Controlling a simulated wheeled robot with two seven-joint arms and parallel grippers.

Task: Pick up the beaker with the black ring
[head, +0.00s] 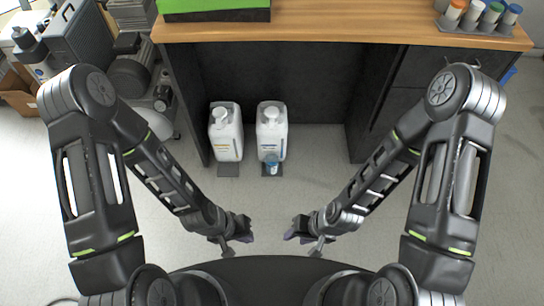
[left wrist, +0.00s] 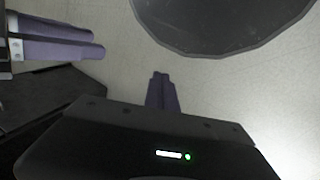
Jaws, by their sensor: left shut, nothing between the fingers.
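I cannot make out a beaker with a black ring in either view. My left gripper (head: 246,236) hangs low over the floor in the head view. In the left wrist view its purple fingers (left wrist: 161,92) are closed together with nothing between them. My right gripper (head: 290,236) hangs across from it at about the same height. Its purple fingers (left wrist: 62,40) also show at the left of the left wrist view, lying close to each other; whether they are fully shut is unclear. Both grippers are well apart from the desk.
A wooden desk (head: 330,29) spans the back, with a green box (head: 215,10) and a rack of colour-capped tubes (head: 477,25) on it. Two white jugs (head: 225,135) (head: 271,132) stand beneath, a small blue-labelled bottle (head: 272,165) before the right one. Compressors (head: 130,75) stand left. Floor between is clear.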

